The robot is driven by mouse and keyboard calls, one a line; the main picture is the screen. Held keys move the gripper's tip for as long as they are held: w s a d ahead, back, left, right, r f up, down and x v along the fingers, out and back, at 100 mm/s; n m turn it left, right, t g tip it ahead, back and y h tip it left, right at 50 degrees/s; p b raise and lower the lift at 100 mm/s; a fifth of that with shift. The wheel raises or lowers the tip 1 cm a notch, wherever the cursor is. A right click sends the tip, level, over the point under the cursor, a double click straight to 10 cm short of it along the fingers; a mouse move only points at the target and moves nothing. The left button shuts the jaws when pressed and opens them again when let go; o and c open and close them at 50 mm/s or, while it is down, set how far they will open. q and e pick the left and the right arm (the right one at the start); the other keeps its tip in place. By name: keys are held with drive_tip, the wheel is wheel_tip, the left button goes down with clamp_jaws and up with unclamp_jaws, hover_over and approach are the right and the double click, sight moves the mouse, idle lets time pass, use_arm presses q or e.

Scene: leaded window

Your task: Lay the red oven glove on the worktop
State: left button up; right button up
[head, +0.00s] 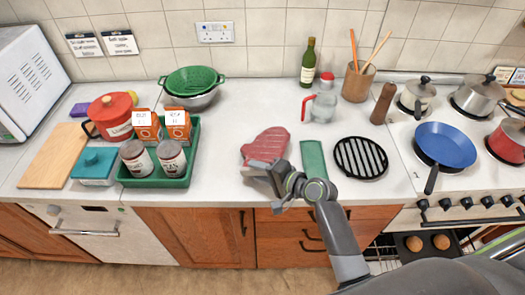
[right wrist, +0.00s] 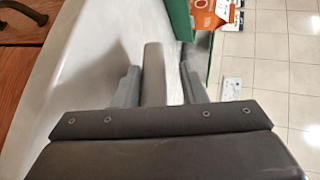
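The red oven glove (head: 266,144) lies flat on the pale worktop (head: 225,185), in the middle of the head view. My right gripper (head: 258,171) is low over the worktop, just in front of the glove's near end. Whether it touches the glove I cannot tell. In the right wrist view its two grey fingers (right wrist: 158,88) stand apart, with a pale grey shape between them that I cannot identify. No red shows there. My left gripper is not in view.
A green tray (head: 188,181) with tins and orange boxes stands left. A measuring jug (head: 321,104) stands behind. The worktop's front edge is close to my gripper.

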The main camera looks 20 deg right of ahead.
drive_tip(key=shift+p+v, duration=0.7)
drive_tip(key=shift+v, duration=1.3)
drive_tip(key=shift+r+p, duration=0.5)
wheel_tip(320, 180, up, 6)
drive_tip(key=s+d+p, duration=0.1)
drive_tip(key=s+p, duration=0.1)
drive_tip(key=p, duration=0.3)
drive_tip(key=shift+d, duration=0.35)
drive_tip(key=shift+s, duration=0.1)
